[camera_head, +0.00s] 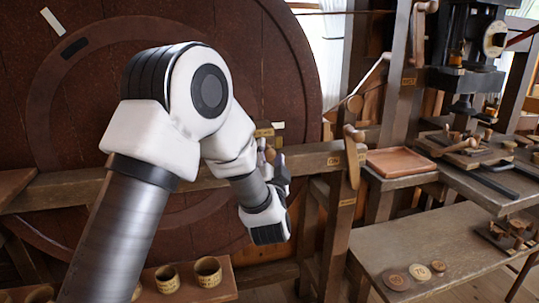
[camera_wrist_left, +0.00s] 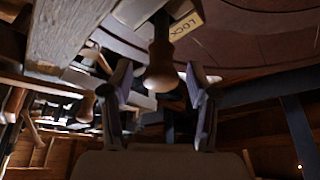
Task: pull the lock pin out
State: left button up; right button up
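The lock pin has a turned wooden knob (camera_wrist_left: 161,68), seen in the left wrist view beneath a yellow plate marked LOCK (camera_wrist_left: 187,25). In the head view a small wooden knob (camera_head: 270,154) shows below a label plate (camera_head: 264,132) on the beam, just above my left gripper (camera_head: 278,172). In the left wrist view my left gripper (camera_wrist_left: 158,90) is open, with one finger on each side of the knob and a visible gap to both. The pin's shaft is mostly hidden. My right gripper is in neither view.
A large dark red wheel (camera_head: 285,60) stands behind the beam. A wooden lever handle (camera_head: 352,158) hangs on the post to the right. A shallow tray (camera_head: 400,162) and a bench with discs (camera_head: 420,271) are further right. Wooden cups (camera_head: 208,271) stand at lower left.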

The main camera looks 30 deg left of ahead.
pick_arm(q)
jog(key=shift+s+f, duration=0.1)
jog(key=shift+s, duration=0.05)
jog(key=v, duration=1.1)
jog(key=shift+s+d, duration=0.25)
jog(key=shift+s, duration=0.05)
